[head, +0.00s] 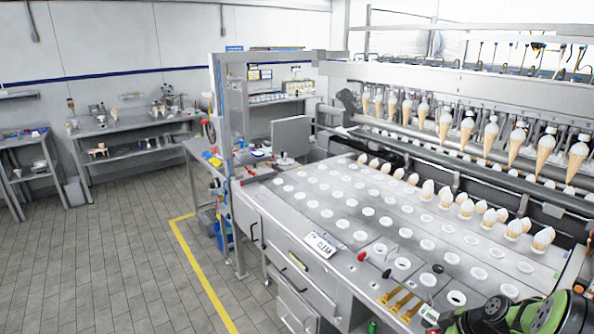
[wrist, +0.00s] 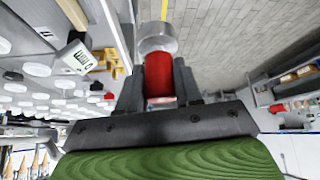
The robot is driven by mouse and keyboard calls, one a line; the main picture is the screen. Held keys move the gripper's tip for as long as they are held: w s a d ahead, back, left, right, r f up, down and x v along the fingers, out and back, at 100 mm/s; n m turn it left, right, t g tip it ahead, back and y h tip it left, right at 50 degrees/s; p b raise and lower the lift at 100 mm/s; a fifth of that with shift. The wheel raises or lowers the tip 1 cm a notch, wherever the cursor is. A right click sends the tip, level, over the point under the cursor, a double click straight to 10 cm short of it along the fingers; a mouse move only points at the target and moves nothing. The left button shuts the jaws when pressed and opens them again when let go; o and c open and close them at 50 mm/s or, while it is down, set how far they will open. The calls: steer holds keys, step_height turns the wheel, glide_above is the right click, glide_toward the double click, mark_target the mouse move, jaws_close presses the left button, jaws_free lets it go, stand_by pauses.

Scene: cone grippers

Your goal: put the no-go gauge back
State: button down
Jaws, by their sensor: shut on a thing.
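My gripper (wrist: 158,88) is shut on a red cylinder with a pale grey round end, which I take to be the no-go gauge (wrist: 158,68). The gauge is upright in the wrist view between the two dark fingers, and its lower part is hidden by the gripper body. In the head view my green and black wrist is at the bottom right corner, and the fingers are mostly out of sight. A square plate with a round hole (head: 456,298) lies on the bench close to the wrist. No marking on the gauge can be read.
Brass pieces (head: 400,303) and a small white display unit (head: 428,314) lie near the bench's front edge. A red knob (head: 362,256) and a black knob (head: 386,273) stand farther left. Filled cones hang along the machine. The tiled floor (head: 120,260) is clear.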

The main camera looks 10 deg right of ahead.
steer(key=w+a+f+m+h+b, duration=0.1)
steer(key=a+f+m, duration=0.15)
steer(key=a, duration=0.55)
steer(key=w+a+f+m+t+h+b, duration=0.1)
steer(key=a+f+m+h, duration=0.15)
steer(key=a, duration=0.65)
steer(key=w+a+f+m+h, duration=0.1)
steer(key=w+a+m, duration=0.15)
steer(key=a, duration=0.55)
steer(key=s+a+f, duration=0.1)
steer(key=s+f, duration=0.3)
steer(key=shift+s, duration=0.4)
steer(key=shift+s+f+m, duration=0.1)
steer(key=shift+f+m, duration=0.05)
steer(key=shift+m, duration=0.1)
